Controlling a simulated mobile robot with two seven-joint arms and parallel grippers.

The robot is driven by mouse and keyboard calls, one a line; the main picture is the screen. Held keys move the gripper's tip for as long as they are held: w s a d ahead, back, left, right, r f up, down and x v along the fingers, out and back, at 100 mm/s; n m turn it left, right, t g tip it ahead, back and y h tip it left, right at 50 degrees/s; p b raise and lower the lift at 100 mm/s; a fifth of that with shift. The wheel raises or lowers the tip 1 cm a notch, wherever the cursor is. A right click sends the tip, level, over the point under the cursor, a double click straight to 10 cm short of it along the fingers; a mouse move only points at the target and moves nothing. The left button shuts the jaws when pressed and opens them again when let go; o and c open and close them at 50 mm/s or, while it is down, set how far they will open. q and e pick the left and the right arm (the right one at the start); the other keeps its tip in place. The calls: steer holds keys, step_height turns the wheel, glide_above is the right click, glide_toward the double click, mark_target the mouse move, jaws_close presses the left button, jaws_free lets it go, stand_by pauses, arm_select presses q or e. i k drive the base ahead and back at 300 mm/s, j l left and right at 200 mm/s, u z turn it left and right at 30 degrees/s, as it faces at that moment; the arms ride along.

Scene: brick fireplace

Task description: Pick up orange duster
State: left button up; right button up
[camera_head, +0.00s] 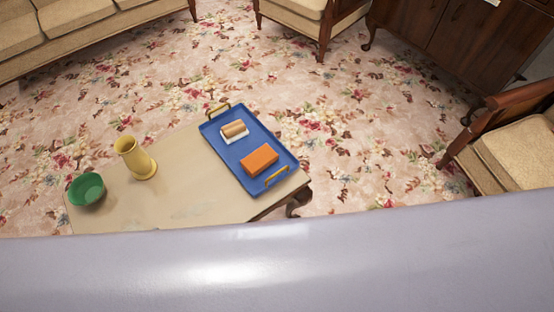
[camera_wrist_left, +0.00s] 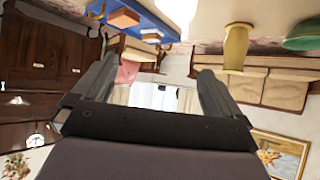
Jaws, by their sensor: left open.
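An orange, block-shaped object (camera_head: 259,159), which looks like the orange duster, lies on a blue tray (camera_head: 227,149) at the right end of a low table. It also shows near the top of the left wrist view (camera_wrist_left: 125,17), which is turned upside down. My left gripper (camera_wrist_left: 158,72) is open with nothing between its fingers. It is apart from the duster and the tray. The left gripper does not show in the head view. My right gripper is in neither view.
A white item with a tan roll (camera_head: 235,131) shares the tray. A sofa, chairs and a cabinet surround the open floral carpet (camera_head: 330,110).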

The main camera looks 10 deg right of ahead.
mark_target(258, 160)
steer(key=i+l+u, duration=0.15)
steer(key=l, duration=0.3)
steer(key=i+l+u, duration=0.1)
steer(key=l, duration=0.4)
steer(key=i+l+u, duration=0.15)
steer(key=l, duration=0.35)
steer(key=i+l+u, duration=0.1)
steer(key=l, duration=0.4)
